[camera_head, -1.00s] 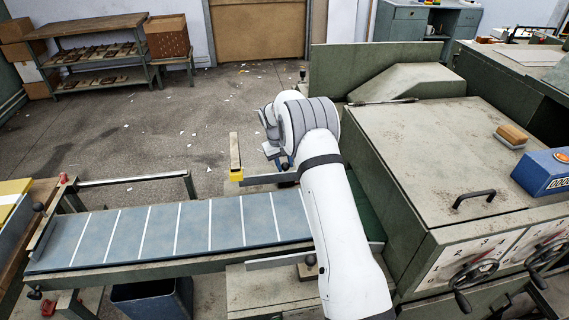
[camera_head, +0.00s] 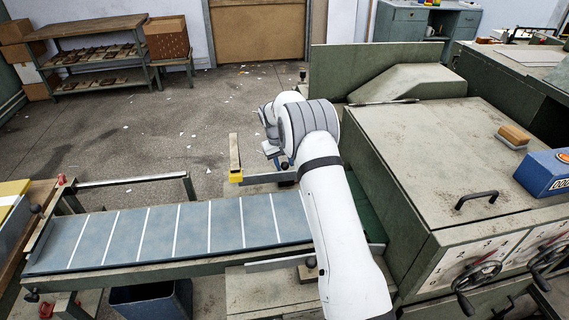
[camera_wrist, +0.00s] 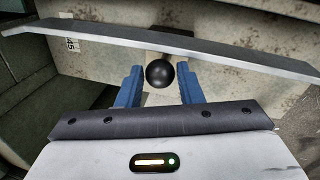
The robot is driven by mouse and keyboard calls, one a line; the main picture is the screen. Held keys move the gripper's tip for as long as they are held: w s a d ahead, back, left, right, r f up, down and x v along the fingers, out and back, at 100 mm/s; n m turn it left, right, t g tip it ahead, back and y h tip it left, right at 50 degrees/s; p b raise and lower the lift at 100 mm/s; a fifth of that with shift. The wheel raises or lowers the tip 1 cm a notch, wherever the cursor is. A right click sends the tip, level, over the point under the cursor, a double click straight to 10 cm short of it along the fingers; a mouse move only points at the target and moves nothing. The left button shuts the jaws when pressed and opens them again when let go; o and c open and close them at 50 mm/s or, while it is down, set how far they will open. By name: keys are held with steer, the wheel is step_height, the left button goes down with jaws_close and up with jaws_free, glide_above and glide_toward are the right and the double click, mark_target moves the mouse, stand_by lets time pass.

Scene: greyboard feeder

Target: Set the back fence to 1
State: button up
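In the wrist view the fence (camera_wrist: 225,56) crosses the picture, slightly tilted. A round black knob (camera_wrist: 160,73) stands in front of it. My gripper (camera_wrist: 160,78) is open, with its two blue fingers on either side of the knob and narrow gaps showing. In the head view my gripper (camera_head: 277,156) is at the fence, partly hidden by my white arm.
The striped belt (camera_head: 190,232) runs left of my arm. A front bar with a knob (camera_head: 310,262) lies close to my forearm. The floor (camera_head: 200,130) behind the belt is mostly clear.

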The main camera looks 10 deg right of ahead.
steer(key=o, duration=0.3)
steer(key=shift+o, duration=0.2)
step_height(320, 180, up, 8)
steer(key=a, duration=0.1)
steer(key=shift+s+a+f+b, duration=0.15)
steer(key=shift+a+b, duration=0.05)
steer(key=shift+b, duration=0.25)
